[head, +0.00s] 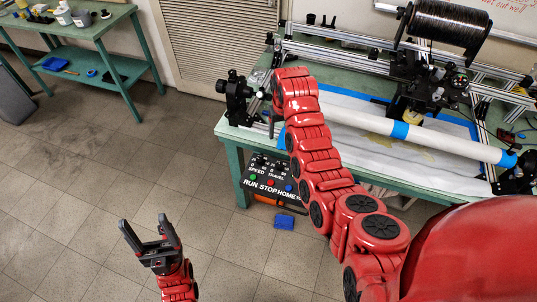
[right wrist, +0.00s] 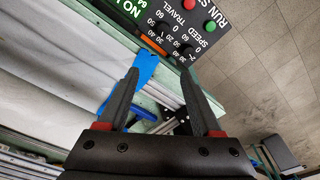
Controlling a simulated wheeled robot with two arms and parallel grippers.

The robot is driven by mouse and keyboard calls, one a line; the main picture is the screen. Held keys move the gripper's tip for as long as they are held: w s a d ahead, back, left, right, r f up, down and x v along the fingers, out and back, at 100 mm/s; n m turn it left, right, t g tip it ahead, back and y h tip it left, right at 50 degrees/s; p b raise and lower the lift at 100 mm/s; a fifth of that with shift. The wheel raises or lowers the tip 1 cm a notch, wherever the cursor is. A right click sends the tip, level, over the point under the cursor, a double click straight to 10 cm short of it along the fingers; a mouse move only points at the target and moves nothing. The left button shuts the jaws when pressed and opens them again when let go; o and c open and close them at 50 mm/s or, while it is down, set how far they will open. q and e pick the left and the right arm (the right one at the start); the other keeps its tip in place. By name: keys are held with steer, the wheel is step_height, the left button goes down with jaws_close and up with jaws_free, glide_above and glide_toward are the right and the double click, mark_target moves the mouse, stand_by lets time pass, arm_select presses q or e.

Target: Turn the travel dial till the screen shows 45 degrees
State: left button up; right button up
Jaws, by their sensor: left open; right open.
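The black control panel (head: 268,182) hangs at the front of the green table, with SPEED and TRAVEL labels above RUN, STOP and HOME. In the right wrist view it appears upside down at the top. The travel dial (right wrist: 164,29) is a small black knob ringed by white numbers; its pointer is too small to read. The screen (right wrist: 130,8) beside it shows green characters, cut off at the edge. My right gripper (right wrist: 159,70) is open and empty, short of the panel. My left gripper (head: 148,222) is open and empty above the floor, left of the panel.
A speed dial (right wrist: 186,50) sits beside the travel dial. A white tube (head: 440,142) spans the winding machine on the table (head: 228,130).

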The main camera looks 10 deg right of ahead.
steer(key=s+r+g, duration=0.1)
steer(key=s, duration=0.1)
steer(key=b, duration=0.6)
glide_toward(279, 165)
step_height(279, 165, down, 2)
steer(key=p, duration=0.2)
steer(key=shift+d+f+p, duration=0.15)
steer(key=shift+f+p, duration=0.1)
steer(key=shift+p, duration=0.1)
step_height(279, 165, down, 4)
steer(key=shift+w+f, duration=0.1)
steer(key=shift+w, duration=0.05)
steer(key=shift+f, duration=0.9)
steer(key=shift+c, duration=0.2)
jaws_close()
